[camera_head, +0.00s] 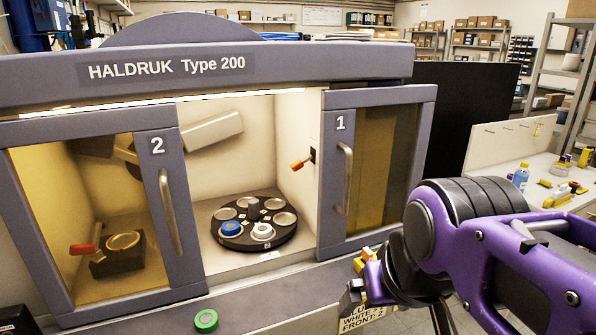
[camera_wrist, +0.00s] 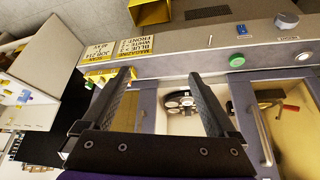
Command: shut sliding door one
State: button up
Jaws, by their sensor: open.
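Sliding door one (camera_head: 328,230), a grey frame with a tinted yellow pane marked "1", stands at the right of the HALDRUK cabinet. Its vertical metal handle (camera_head: 345,180) is on the door's left upright. Left of it the cabinet front is open, showing the carousel (camera_head: 254,222) inside. Sliding door two (camera_head: 165,190) covers the left part. My gripper (camera_wrist: 160,80) is open and empty in the wrist view, its two dark fingers apart, with the carousel showing between them. In the head view my gripper (camera_head: 362,280) is low, in front of door one, apart from the handle; its fingers are partly hidden.
A grey front ledge with a green button (camera_head: 206,321) runs below the doors. A yellow label (camera_head: 362,318) is near my gripper. An orange-handled lever (camera_head: 301,164) is on the inner wall. A bench with bottles (camera_head: 521,178) stands at the right.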

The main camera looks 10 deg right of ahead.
aim_at(338, 114)
jog(key=i+l, duration=0.1)
jog(key=l, duration=0.45)
jog(key=i+l, duration=0.1)
jog(key=l, duration=0.4)
jog(key=i+l, duration=0.15)
jog(key=l, duration=0.4)
jog(key=i+l, duration=0.1)
jog(key=l, duration=0.4)
jog(key=i+l, duration=0.1)
jog(key=l, duration=0.45)
jog(key=k+l+z, duration=0.15)
jog(key=j, duration=0.2)
jog(key=i+j+u, duration=0.2)
jog(key=i, duration=0.25)
jog(key=k+l, duration=0.05)
jog(key=l, duration=0.05)
